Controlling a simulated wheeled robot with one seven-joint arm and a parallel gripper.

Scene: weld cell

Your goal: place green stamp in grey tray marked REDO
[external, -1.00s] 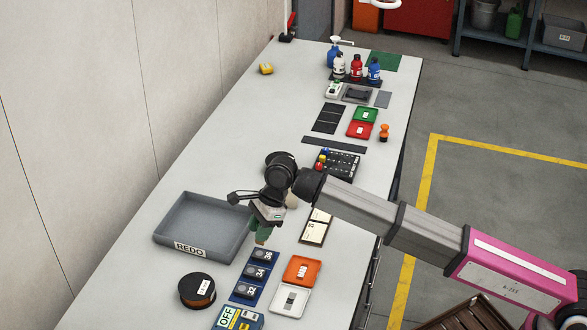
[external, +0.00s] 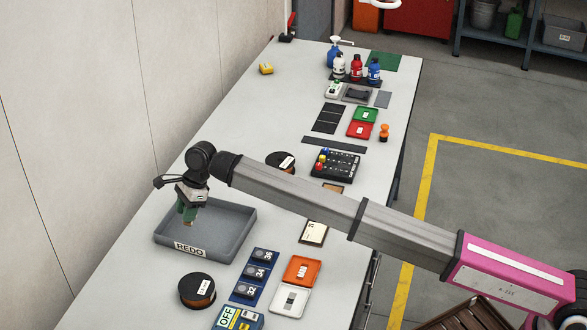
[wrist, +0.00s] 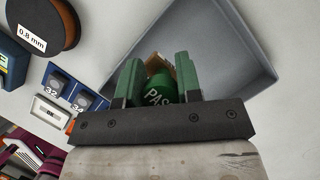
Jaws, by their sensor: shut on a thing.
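The green stamp (wrist: 159,90) marked "PAS..." is between the two green fingers of my gripper (wrist: 160,82) in the wrist view. My gripper (external: 188,213) is shut on it and holds it over the grey tray. The fingers and wrist hide most of the stamp in the external view. The grey tray (external: 245,222) with the REDO label on its front wall stands at the left of the bench. Its wall and floor also show in the wrist view (wrist: 225,55). I cannot tell how high the stamp is above the tray floor.
A wire spool (external: 197,291) stands in front of the tray. Numbered blue blocks (external: 256,272), an orange tray (external: 301,270) and a white tray (external: 289,300) lie to its right. Another spool (external: 280,161) is behind. The bench beyond the tray is largely clear.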

